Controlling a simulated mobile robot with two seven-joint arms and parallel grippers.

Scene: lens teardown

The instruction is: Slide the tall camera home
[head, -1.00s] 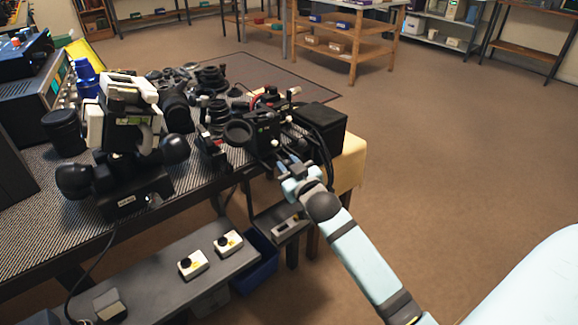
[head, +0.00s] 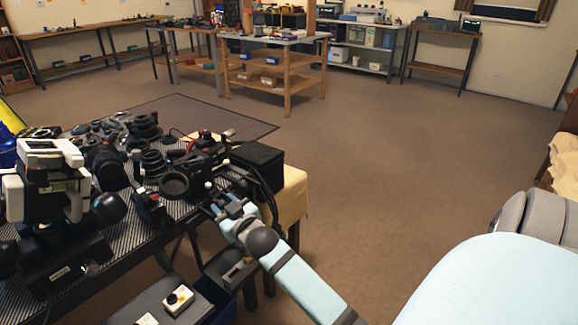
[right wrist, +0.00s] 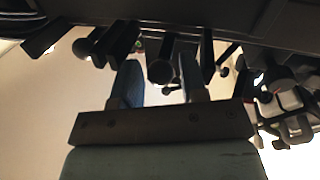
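Black camera gear with a round lens ring (head: 175,185) stands at the near right end of the bench; I cannot tell for sure which part is the tall camera. My right gripper (head: 226,207) is at the front of this gear, low by the bench edge. In the right wrist view the two fingers of my right gripper (right wrist: 160,84) are apart, with a dark round knob (right wrist: 160,70) showing between them. I cannot tell whether either finger touches it. My left gripper is not in view.
A black box (head: 257,162) with cables stands just right of the gear, by a yellow cloth (head: 291,196). A black-and-white device (head: 50,190) is at left. A small white camera (head: 178,300) lies on the low shelf. The floor (head: 380,170) at right is clear.

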